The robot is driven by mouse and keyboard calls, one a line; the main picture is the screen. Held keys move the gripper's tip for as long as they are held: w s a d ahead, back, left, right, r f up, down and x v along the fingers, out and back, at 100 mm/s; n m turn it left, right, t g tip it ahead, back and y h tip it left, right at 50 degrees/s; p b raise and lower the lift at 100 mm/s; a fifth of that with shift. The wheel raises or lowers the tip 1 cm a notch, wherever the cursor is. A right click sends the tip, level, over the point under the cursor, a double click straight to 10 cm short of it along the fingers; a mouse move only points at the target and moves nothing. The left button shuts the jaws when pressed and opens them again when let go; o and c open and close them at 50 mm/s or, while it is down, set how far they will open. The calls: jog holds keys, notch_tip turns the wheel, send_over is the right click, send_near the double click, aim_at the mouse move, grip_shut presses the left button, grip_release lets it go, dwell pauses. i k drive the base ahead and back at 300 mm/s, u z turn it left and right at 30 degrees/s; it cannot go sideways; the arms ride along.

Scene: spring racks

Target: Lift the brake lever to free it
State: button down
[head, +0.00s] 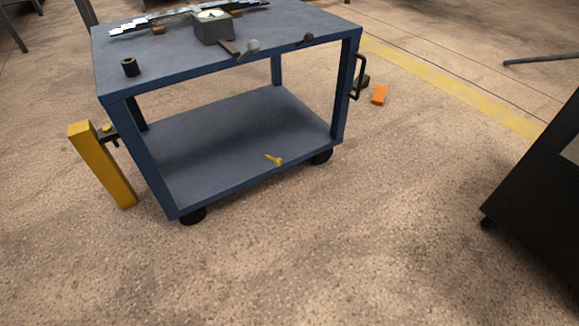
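A blue two-shelf cart (225,128) stands on dark casters in the head view. A small orange flat piece (379,94) sits low by a dark part (364,81) at the cart's back right, just above or on the floor. A small yellow piece (274,159) with a short stem shows at the front edge of the lower shelf, left of the front right caster (321,156). I cannot tell for certain which of the two is the brake lever. My gripper is not in view.
A yellow post (102,166) with a dark bracket stands at the cart's left. A grey box with a dial (214,27) and a dark cylinder (130,67) are on the cart top. A black cabinet (540,185) stands at right. The floor in front is clear.

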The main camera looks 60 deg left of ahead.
aim_at(277, 162)
jog(key=u, duration=0.4)
jog(key=i, duration=0.7)
jog(key=u, duration=0.9)
jog(key=i, duration=0.35)
jog(key=u, duration=0.3)
